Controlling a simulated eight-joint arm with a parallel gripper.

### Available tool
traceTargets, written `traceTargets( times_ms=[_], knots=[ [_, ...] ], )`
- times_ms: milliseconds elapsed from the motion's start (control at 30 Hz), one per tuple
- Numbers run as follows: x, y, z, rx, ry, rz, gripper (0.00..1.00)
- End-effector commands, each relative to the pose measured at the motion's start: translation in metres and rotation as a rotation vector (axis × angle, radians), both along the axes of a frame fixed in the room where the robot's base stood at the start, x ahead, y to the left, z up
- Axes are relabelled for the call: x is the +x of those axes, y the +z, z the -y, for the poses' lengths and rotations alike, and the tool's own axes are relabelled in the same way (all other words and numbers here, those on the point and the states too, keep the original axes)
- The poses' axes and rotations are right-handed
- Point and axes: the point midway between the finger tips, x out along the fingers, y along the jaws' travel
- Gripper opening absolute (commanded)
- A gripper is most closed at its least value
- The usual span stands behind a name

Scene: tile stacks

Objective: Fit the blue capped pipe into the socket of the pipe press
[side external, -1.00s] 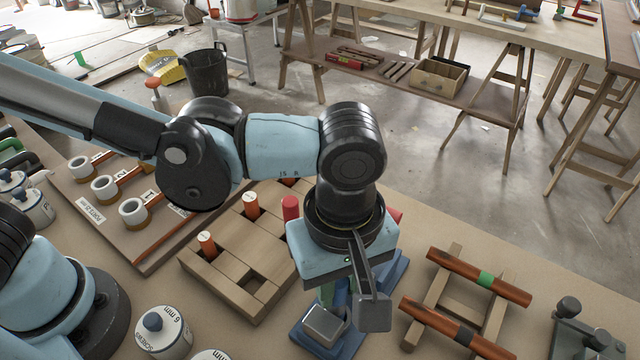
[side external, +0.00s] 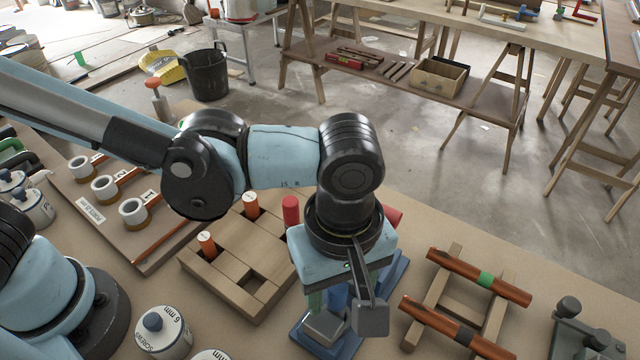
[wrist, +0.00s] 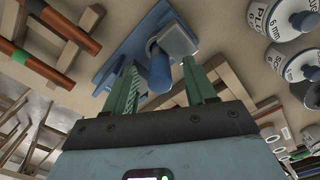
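The blue capped pipe (wrist: 160,70) stands at the pipe press in the wrist view, its far end beside the press's grey block (wrist: 178,40). In the side view part of the pipe (side external: 336,296) shows below my gripper body. I cannot tell how deep it sits in the socket. The pipe press has a blue base (wrist: 120,60), which also shows low in the side view (side external: 345,347). My gripper (wrist: 160,62) is open, its two green fingers on either side of the pipe, with visible gaps. The cap cannot be made out.
A wooden block rack (side external: 225,285) with orange and red pieces stands left of the press. A wooden frame (side external: 440,290) with two copper-coloured pipes is to the right. White labelled tins (side external: 163,335) stand at front left. A dark metal fixture (side external: 585,330) is at far right.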

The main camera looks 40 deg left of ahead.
Motion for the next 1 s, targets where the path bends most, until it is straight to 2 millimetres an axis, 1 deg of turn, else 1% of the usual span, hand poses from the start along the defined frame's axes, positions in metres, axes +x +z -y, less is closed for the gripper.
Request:
traceTargets(
  times_ms=[267, 1000],
  knots=[
    [0.000, 0.002, 0.000, 0.000, 0.000, 0.000, 0.55],
    [0.000, 0.041, 0.000, 0.000, 0.000, 0.000, 0.55]
  ],
)
